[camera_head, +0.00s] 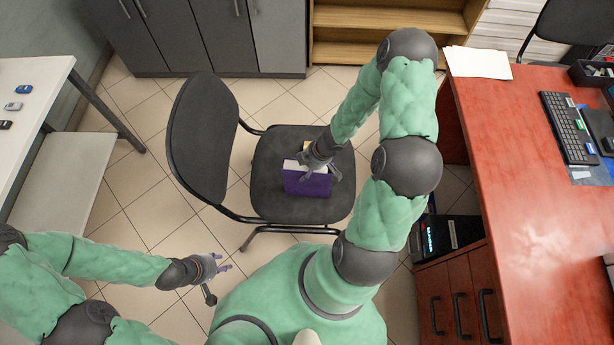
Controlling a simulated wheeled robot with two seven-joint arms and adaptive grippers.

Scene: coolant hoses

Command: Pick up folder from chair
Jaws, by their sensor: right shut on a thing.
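A dark chair (270,199) stands in the middle of the floor, its backrest on the left. A purple folder (308,185) lies on the chair's seat, with a white part along its upper edge. My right gripper (318,172) is over the folder and shut on it; the fingers hide part of its upper side. A small tan piece shows just above, partly hidden by the gripper. My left gripper (217,273) is over the floor, below and left of the chair, apart from everything. Its fingers look spread and hold nothing.
A red-brown desk (530,190) with a keyboard (569,128) and white papers (478,62) stands on the right. A computer case (450,234) is under it. A white table (30,80) is on the left. Grey cabinets (150,40) and a wooden shelf (390,20) line the back.

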